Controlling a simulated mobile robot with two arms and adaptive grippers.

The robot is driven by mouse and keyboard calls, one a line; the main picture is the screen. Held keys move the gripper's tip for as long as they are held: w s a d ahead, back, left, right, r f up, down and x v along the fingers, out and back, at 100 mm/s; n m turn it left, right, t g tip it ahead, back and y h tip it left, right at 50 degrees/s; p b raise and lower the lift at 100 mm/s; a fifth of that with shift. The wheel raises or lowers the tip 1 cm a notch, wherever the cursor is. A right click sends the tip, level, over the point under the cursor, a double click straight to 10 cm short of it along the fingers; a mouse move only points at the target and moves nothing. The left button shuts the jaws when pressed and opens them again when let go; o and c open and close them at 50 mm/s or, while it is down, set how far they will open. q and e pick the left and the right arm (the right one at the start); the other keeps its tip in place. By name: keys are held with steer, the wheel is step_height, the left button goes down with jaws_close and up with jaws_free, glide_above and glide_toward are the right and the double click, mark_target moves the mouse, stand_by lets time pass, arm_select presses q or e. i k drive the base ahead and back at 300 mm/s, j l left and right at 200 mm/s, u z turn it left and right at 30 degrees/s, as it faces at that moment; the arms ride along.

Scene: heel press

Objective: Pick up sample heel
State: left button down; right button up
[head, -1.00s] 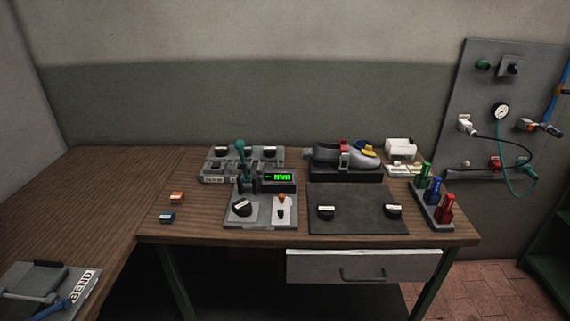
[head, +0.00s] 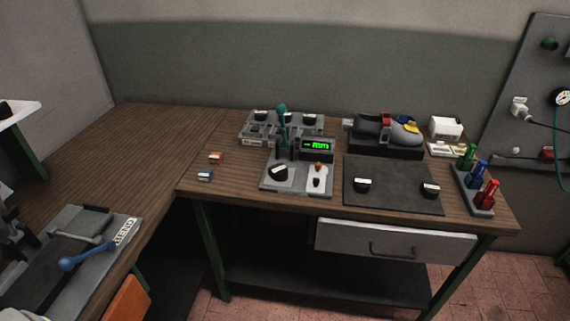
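Several small black heel-like blocks with white tops are in view; I cannot tell which is the sample heel. Two blocks lie apart on the dark mat (head: 395,200): a left block (head: 362,185) and a right block (head: 430,189). Another black block (head: 278,172) sits on a grey plate by a teal-handled lever (head: 282,112). More blocks, such as this one (head: 260,116), stand in a grey rack (head: 250,140) at the back. A grey shoe (head: 370,127) rests on a black stand behind the mat. Neither of my grippers is in view.
A green digital display (head: 317,146) stands beside the lever. Colored bottles (head: 480,178) stand in a holder at the right edge. A device with a blue-handled lever (head: 90,255) is on the left bench. Bare wood (head: 150,150) lies at the back left.

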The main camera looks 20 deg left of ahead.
mark_target(279, 172)
steer(key=i+l+u, duration=0.15)
steer(key=u, duration=0.35)
steer(key=l+u, duration=0.2)
steer(key=u, duration=0.25)
steer(key=i+l, duration=0.05)
